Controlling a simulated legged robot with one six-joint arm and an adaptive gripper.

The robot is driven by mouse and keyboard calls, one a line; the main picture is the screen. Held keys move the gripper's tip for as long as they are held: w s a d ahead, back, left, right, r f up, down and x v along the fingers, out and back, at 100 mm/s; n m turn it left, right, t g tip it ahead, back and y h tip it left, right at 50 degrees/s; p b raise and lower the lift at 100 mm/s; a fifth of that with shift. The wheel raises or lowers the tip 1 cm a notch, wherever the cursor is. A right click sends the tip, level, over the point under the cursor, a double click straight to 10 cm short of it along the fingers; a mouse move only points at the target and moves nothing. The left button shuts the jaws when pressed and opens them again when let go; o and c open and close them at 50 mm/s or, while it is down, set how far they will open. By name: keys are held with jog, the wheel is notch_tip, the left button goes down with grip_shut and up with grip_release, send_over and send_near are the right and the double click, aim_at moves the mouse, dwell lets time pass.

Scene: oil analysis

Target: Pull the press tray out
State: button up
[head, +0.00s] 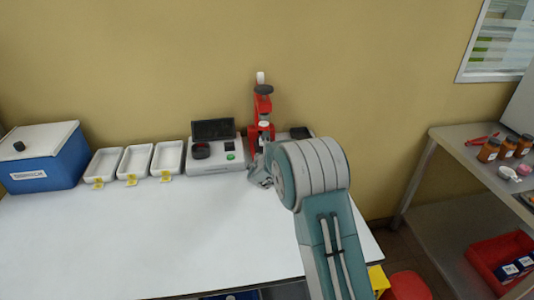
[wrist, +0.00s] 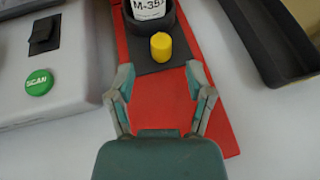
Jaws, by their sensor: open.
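The red press (head: 263,115) stands at the back of the white table, against the wall. In the wrist view its red base (wrist: 165,105) shows, with a dark grey tray (wrist: 185,78) on it. A yellow knob (wrist: 160,47) stands at the tray's front, and a dark cup holding a container labelled "M-35" (wrist: 148,8) sits behind the knob, cut off at the top. My gripper (wrist: 160,80) is open and empty, its fingertips on either side just short of the knob. It also shows in the head view (head: 258,176), partly hidden by my arm.
A grey device with a green SCAN button (wrist: 38,82) stands left of the press. A black open tray (wrist: 270,40) lies to its right. Three white trays (head: 135,160) and a blue box (head: 45,170) stand farther left. The table's front is clear.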

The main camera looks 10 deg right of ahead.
jog(key=x, duration=0.5)
jog(key=shift+w+d+f, duration=0.1)
jog(key=shift+w+d, duration=0.05)
jog(key=shift+w, duration=0.1)
jog(key=shift+c, duration=0.4)
grip_shut()
